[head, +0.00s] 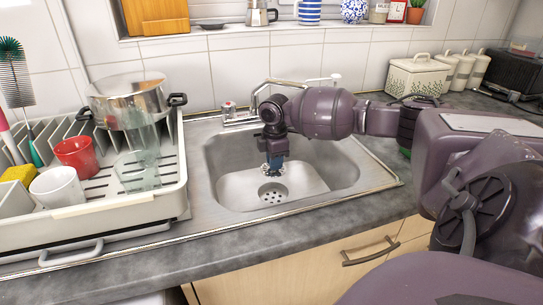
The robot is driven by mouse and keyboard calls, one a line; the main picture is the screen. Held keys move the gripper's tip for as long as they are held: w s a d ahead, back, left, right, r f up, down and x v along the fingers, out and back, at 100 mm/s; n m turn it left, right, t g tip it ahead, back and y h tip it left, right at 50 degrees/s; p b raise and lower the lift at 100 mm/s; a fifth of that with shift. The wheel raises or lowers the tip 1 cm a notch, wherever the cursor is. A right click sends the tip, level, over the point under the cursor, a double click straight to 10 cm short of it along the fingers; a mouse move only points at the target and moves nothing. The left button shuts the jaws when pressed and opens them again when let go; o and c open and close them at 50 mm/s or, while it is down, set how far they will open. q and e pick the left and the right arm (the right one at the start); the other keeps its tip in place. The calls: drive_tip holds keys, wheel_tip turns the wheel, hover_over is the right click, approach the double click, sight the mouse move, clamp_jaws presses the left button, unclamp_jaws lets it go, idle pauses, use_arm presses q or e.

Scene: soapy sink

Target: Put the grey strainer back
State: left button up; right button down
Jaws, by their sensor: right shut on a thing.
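My right gripper (274,158) reaches in from the right and points down into the steel sink basin (322,160). It is shut on a small grey thing, which looks like the grey strainer (281,169), just below its fingertips. The gripper hides part of the strainer. The round drain (272,193) with its dark holes lies in the basin floor, slightly below the strainer in the picture. The strainer appears held above the drain, but its exact height is hard to tell. My left gripper is not in view.
The tap (262,92) stands behind the basin, close to my right arm. A dish rack (95,212) at the left holds a steel pot (127,101), a red cup (77,157) and a white cup (57,188). Canisters (418,78) stand at the back right.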

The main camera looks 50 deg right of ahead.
drive_tip(key=b, duration=0.1)
hover_over(274, 198)
wheel_tip(274, 198, down, 6)
drive_tip(key=shift+d+r, duration=0.1)
drive_tip(key=shift+r, duration=0.05)
wheel_tip(274, 198, down, 6)
drive_tip(key=shift+r+b, duration=0.25)
drive_tip(key=shift+b, duration=0.4)
drive_tip(key=shift+f, duration=0.15)
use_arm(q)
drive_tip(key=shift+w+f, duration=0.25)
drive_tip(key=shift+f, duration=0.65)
use_arm(e)
drive_tip(key=c, duration=1.1)
unclamp_jaws()
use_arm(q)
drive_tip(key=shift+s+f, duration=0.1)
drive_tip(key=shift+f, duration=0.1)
